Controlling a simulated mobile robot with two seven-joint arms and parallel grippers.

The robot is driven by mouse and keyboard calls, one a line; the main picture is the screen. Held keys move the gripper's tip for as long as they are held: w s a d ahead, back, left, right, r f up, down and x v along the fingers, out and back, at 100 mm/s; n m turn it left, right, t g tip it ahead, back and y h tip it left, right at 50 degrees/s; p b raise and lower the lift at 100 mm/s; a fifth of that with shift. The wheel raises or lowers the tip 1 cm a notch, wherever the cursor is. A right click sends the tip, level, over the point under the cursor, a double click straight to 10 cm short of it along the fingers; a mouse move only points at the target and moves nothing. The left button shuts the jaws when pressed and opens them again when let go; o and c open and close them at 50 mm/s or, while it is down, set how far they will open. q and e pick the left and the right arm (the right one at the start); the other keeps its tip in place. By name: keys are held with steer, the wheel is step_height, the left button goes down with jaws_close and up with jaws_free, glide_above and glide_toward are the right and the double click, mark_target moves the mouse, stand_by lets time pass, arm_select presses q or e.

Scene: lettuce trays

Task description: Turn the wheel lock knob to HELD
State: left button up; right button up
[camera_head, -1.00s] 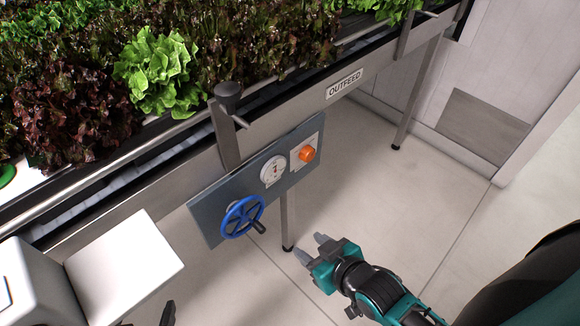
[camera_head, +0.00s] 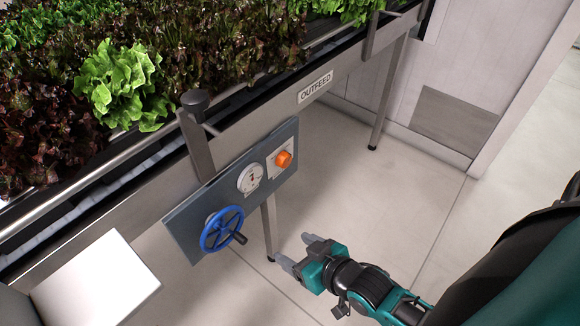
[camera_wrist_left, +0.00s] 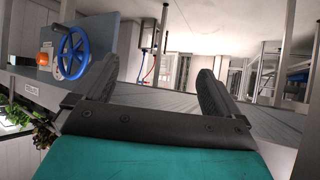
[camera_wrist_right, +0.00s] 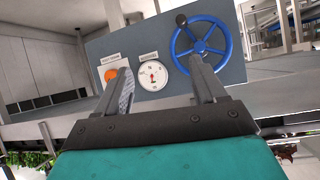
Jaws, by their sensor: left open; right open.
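The orange knob (camera_head: 283,159) sits on a light plate at the right end of the grey control panel (camera_head: 184,222). A white round dial (camera_head: 250,178) and a blue handwheel (camera_head: 222,230) are left of it. The knob's marking is too small to read. My right gripper (camera_head: 294,252) is open and empty, below and in front of the panel, apart from it. In the right wrist view the knob (camera_wrist_right: 111,75) shows beside the left finger. My left gripper (camera_wrist_left: 158,85) is open and empty; its wrist view shows the panel tilted at the upper left, with the knob (camera_wrist_left: 45,58).
The lettuce conveyor with its OUTFEED sign (camera_head: 315,87) runs above the panel. A clamp post (camera_head: 196,135) rises behind the panel, and a table leg (camera_head: 269,228) stands below it. A white box surface (camera_head: 95,280) is at lower left. The floor to the right is clear.

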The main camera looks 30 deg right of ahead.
steer(key=w+d+f+m+t+b, duration=0.1)
steer(key=w+d+b, duration=0.1)
steer(key=w+d+f+m+t+b, duration=0.1)
steer(key=w+d+f+m+b, duration=0.1)
steer(key=b, duration=0.1)
steer(key=w+d+f+m+t+y+b, duration=0.1)
steer(key=w+d+f+b, duration=0.1)
steer(key=d+b, duration=0.1)
steer(key=shift+m, duration=0.4)
steer(key=m+t+b, duration=0.3)
steer(key=m+b, duration=0.3)
glide_toward(287, 162)
steer(key=b+x, duration=0.1)
steer(key=x, duration=0.2)
steer(key=b+x, duration=0.2)
steer(key=x, duration=0.1)
steer(key=shift+w+f, duration=0.25)
steer(key=shift+w, duration=0.15)
steer(key=shift+w+a, duration=0.15)
steer(key=shift+w, duration=0.5)
arm_select(q)
steer(key=w+d+f+h, duration=0.1)
steer(key=d+f, duration=0.3)
steer(key=f, duration=0.8)
steer(key=shift+w+d, duration=0.2)
steer(key=shift+w, duration=0.35)
arm_select(e)
steer(key=shift+r, duration=0.1)
